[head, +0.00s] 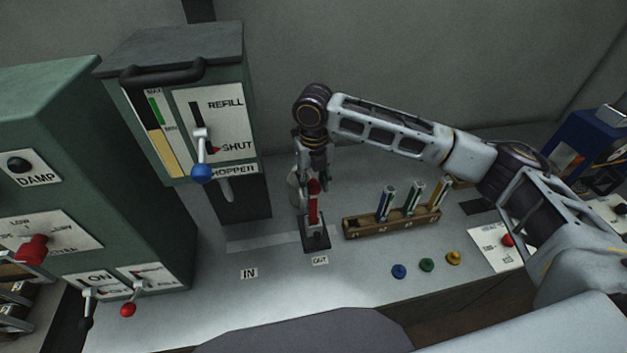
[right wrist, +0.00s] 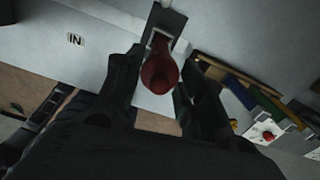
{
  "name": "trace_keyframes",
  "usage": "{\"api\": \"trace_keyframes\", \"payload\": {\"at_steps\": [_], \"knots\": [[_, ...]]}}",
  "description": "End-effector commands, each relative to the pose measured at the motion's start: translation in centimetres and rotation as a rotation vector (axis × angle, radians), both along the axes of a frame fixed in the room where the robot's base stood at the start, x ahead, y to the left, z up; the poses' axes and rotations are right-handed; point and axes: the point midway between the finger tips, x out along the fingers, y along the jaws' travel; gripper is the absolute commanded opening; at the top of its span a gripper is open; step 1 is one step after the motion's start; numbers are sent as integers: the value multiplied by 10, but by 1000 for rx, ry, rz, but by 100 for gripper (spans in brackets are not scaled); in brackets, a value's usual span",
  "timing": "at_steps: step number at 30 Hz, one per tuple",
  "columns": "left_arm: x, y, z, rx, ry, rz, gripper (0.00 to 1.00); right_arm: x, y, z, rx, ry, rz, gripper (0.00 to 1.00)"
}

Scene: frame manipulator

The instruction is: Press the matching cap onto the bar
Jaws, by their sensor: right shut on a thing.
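A red bar (head: 314,212) stands upright in the small dark holder (head: 317,240) by the OUT label. My right gripper (head: 312,180) points down directly above it, shut on a red cap (head: 314,187) at the bar's top. In the right wrist view, the red cap's round end (right wrist: 160,72) shows between the two dark fingers (right wrist: 157,85). The fingers partly hide the joint, so I cannot tell whether the cap is fully seated. Blue (head: 399,271), green (head: 427,265) and yellow (head: 453,258) caps lie on the table. My left gripper is not in view.
A wooden rack (head: 392,222) right of the holder carries blue, green and yellow bars. The green hopper cabinet (head: 180,110) stands left, with a blue-knobbed lever (head: 201,171). A white panel with a red button (head: 507,240) lies right. The table around the IN label (head: 249,273) is clear.

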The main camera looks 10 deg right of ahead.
Motion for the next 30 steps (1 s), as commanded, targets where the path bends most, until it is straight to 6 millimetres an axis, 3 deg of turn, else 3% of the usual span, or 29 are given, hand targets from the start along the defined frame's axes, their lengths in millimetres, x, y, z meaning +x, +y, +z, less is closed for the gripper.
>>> {"api": "trace_keyframes", "payload": {"at_steps": [13,14,19,26,30], "knots": [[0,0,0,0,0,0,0,0,0,0,0,0,0,30],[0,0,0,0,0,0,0,0,0,0,0,0,0,43],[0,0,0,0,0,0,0,0,0,0,0,0,0,64],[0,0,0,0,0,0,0,0,0,0,0,0,0,64],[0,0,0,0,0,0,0,0,0,0,0,0,0,82]]}}
